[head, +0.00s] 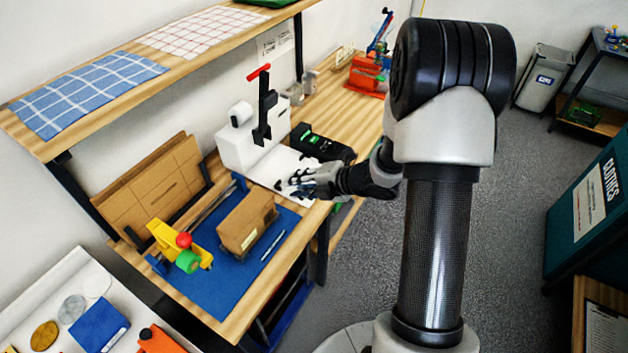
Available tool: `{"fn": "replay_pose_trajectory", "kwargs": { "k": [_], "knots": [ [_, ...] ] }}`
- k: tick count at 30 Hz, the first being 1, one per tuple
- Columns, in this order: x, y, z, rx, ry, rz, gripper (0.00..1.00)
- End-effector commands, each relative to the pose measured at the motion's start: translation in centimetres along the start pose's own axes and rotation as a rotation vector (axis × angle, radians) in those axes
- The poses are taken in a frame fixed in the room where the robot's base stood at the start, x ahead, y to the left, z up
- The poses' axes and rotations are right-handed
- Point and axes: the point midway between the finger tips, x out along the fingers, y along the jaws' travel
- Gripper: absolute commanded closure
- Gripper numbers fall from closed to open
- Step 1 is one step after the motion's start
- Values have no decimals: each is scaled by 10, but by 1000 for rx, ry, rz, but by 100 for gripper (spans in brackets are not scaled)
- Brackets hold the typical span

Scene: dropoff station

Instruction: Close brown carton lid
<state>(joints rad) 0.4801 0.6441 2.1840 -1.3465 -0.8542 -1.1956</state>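The brown carton (246,226) sits on a blue mat (222,284) on the wooden workbench, left of and nearer than my gripper. Its top looks flat and covered, but the picture is too small to tell how its lid or flaps lie. My gripper (293,183) is at the right side of the bench, apart from the carton, over the white base of a lever device. Its fingers point left, and their opening is too small to make out.
A yellow tape dispenser (170,243) stands left of the carton, and a pen (272,246) lies to its right. A white lever device (250,140) stands behind. Flat cardboard sheets (150,190) lean at the back. A shelf (130,85) overhangs the bench.

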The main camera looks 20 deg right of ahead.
Motion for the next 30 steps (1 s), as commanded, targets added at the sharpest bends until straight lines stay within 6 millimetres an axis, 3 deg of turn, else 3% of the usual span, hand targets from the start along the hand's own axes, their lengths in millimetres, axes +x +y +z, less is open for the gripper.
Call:
{"fn": "replay_pose_trajectory", "kwargs": {
  "k": [19,30],
  "knots": [
    [-47,2,1,1,-1,0,77],
    [-52,0,0,0,0,0,77]
  ]
}}
